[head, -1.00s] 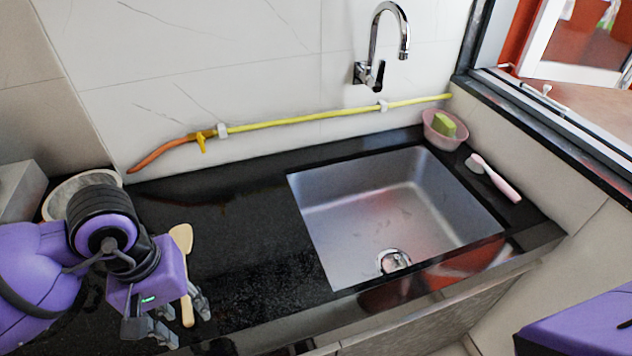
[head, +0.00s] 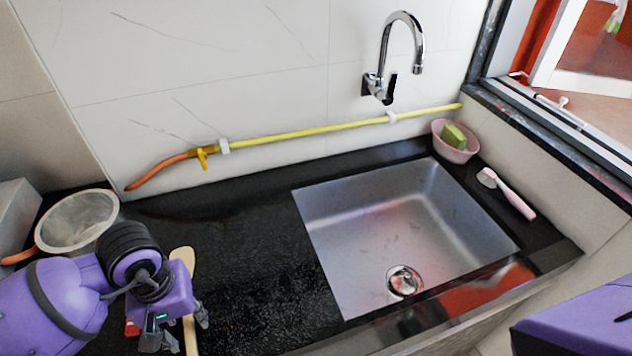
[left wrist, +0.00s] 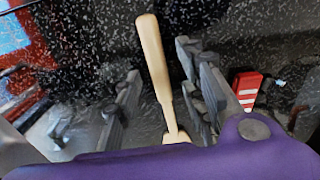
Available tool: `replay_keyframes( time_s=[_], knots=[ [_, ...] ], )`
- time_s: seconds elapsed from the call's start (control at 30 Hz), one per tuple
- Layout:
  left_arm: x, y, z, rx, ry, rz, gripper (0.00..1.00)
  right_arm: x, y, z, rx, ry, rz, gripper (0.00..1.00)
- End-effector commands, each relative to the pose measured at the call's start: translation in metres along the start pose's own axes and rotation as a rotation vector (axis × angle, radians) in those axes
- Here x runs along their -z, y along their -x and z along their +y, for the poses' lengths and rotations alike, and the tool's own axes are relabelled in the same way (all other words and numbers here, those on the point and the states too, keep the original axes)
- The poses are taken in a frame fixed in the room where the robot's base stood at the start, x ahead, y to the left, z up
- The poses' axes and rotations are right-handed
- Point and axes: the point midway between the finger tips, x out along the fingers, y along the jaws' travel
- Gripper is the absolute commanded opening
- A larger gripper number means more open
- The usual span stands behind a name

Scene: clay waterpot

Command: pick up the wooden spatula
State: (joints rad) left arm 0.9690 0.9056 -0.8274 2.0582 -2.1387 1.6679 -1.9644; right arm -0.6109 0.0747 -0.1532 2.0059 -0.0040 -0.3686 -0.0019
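The wooden spatula (head: 183,258) lies on the black counter left of the sink. Its pale head shows behind my left gripper (head: 182,331), and part of its handle shows beside the fingers. In the left wrist view the spatula's handle (left wrist: 153,55) runs between the fingers of my left gripper (left wrist: 165,95). The fingers stand apart with a gap on both sides of the wood, so the gripper is open. The gripper body hides the spatula's lower end in that view. My right gripper is out of view; only a purple part of mine shows at lower right.
A round strainer (head: 78,222) sits at the left. The steel sink (head: 400,230) is right of the spatula. A pink bowl (head: 463,154) and a brush (head: 512,196) lie beyond it. A red object (left wrist: 247,88) shows near the right finger in the wrist view. Counter between spatula and sink is clear.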

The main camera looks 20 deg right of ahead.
Motion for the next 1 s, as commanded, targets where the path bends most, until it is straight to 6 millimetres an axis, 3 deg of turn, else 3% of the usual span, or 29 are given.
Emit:
replay_keyframes(
  time_s=[0.23,0.5,1.0],
  knots=[
    [0.000,-0.002,0.000,0.000,0.000,0.000,0.36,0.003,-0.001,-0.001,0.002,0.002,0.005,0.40],
    [0.000,-0.002,0.000,0.000,0.000,0.000,0.01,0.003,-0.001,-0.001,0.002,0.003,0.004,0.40],
    [0.001,0.009,0.000,0.000,-0.001,0.003,0.00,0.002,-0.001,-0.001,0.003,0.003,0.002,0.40]
  ],
)
